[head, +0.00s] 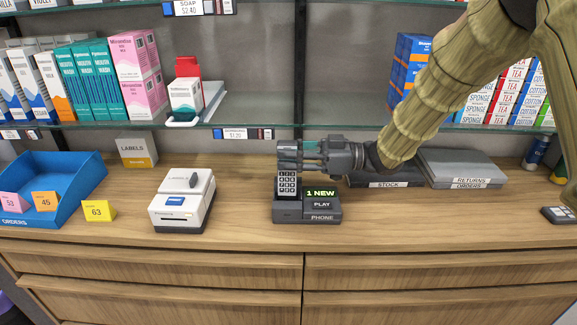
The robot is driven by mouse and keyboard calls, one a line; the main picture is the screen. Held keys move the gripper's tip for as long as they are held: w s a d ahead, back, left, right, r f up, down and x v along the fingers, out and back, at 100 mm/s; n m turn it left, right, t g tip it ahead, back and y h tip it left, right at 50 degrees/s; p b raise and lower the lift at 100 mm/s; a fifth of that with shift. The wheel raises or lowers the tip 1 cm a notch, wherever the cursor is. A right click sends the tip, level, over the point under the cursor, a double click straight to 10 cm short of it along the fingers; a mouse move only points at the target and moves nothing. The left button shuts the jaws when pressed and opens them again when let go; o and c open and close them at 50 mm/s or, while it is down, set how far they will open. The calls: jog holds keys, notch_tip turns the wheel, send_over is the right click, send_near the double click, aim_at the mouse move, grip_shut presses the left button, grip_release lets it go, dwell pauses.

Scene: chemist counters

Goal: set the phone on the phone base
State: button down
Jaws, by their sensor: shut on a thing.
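The phone (287,186) is a dark handset with a light keypad facing me, held upright in the head view. My gripper (289,157) comes in from the right and is shut on the phone's upper part. The phone base (291,214) is a dark grey unit on the wooden counter, marked PHONE, with a green "1 NEW" display and a PLAY button. The phone's lower end is at the left part of the base. I cannot tell whether it rests in the base or is just above it.
A white printer (183,200) stands left of the base. A blue orders tray (50,190) holding cards is at the far left. Stock and returns folders (462,168) lie at the right. A glass shelf (330,110) with boxes runs behind. The counter front is clear.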

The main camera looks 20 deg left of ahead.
jog(key=shift+a+f, duration=0.2)
jog(key=shift+f, duration=1.5)
jog(key=c, duration=1.3)
grip_release()
jog(key=shift+o, duration=0.2)
jog(key=shift+d, duration=0.1)
jog(key=b+v, duration=0.1)
jog(key=v, duration=1)
jog(key=shift+w+d, duration=0.1)
jog(key=shift+d, duration=0.25)
jog(key=shift+r, duration=0.1)
